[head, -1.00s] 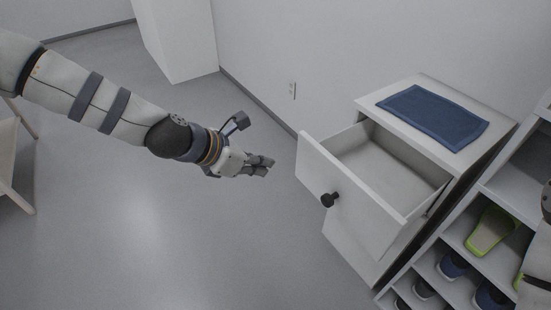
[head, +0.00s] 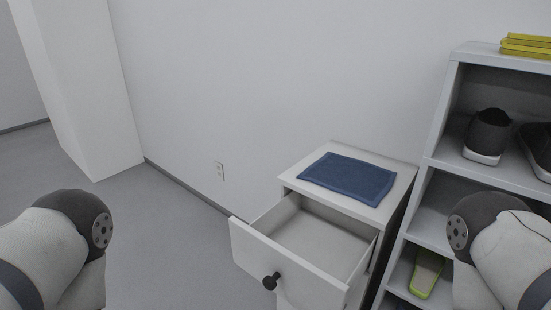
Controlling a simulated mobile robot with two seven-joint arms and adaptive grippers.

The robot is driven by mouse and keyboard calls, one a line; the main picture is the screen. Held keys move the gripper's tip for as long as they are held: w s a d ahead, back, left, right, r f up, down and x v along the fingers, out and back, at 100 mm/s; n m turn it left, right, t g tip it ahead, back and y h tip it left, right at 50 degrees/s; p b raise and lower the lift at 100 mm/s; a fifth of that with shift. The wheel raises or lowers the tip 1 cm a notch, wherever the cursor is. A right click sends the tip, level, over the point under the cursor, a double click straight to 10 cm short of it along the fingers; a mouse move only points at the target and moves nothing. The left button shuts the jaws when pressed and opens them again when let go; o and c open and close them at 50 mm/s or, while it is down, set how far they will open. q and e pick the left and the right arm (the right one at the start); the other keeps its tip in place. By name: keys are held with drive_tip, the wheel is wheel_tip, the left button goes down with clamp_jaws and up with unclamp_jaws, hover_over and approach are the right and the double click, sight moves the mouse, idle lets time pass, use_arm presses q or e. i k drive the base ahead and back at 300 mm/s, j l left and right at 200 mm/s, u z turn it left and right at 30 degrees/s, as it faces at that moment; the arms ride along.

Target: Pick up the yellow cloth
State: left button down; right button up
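A yellow folded cloth (head: 527,46) lies on top of the grey shelf unit at the upper right, cut off by the picture's right edge. Part of my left arm shows at the lower left and part of my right arm at the lower right. Neither gripper is in the picture, so I cannot see what they hold. Both visible arm parts are well below and apart from the yellow cloth.
A white cabinet (head: 405,172) has its drawer (head: 249,258) pulled open and empty inside. A blue cloth (head: 348,178) lies flat on its top. The shelf unit (head: 436,124) holds dark shoes (head: 487,136) and a yellow-green slipper (head: 425,273). A white block stands left.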

sight(525, 45)
drive_tip(key=z, duration=1.25)
drive_tip(key=j+z, duration=0.2)
drive_tip(key=j, duration=0.5)
